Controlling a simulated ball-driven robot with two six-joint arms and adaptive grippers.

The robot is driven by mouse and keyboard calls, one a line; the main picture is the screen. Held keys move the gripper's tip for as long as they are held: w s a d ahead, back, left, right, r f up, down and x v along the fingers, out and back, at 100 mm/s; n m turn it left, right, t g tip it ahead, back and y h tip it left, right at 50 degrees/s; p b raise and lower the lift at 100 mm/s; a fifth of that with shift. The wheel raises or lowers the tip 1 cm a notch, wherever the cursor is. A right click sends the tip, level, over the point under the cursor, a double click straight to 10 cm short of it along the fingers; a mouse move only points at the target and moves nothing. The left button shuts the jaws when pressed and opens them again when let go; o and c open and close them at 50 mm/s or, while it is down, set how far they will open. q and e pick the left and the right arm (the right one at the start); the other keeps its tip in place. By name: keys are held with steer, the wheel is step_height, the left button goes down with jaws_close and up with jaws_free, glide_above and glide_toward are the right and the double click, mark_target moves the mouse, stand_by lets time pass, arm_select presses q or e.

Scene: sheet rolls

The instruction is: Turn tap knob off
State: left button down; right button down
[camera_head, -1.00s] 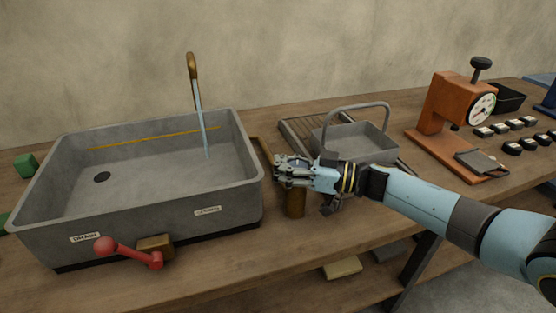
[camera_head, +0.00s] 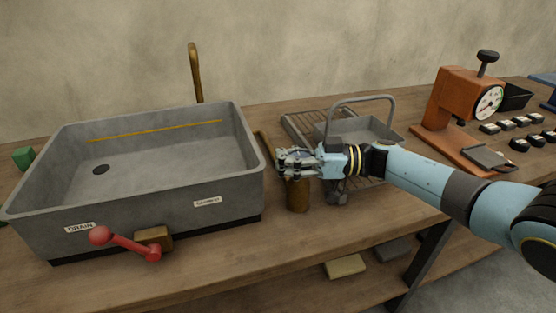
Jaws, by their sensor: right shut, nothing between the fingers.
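The brass tap spout (camera_head: 196,72) rises behind the grey sink (camera_head: 150,190), and no water stream shows below it. A brass post (camera_head: 298,194) stands on the bench to the right of the sink. My right gripper (camera_head: 280,162) is shut at the top of this post, its fingers pointing left. The gripper covers the top of the post, so the tap knob there is hidden and I cannot tell whether the fingers touch it. My left gripper is not in view.
A red drain lever (camera_head: 125,243) sticks out at the sink's front. A grey basket (camera_head: 365,132) with a tall handle stands on a rack behind my right forearm. An orange gauge press (camera_head: 455,105) stands further right. The bench front is clear.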

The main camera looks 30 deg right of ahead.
steer(key=shift+d, duration=0.3)
steer(key=c, duration=1.6)
jaws_free()
steer(key=shift+d, duration=0.15)
steer(key=o, duration=0.6)
step_height(320, 180, up, 10)
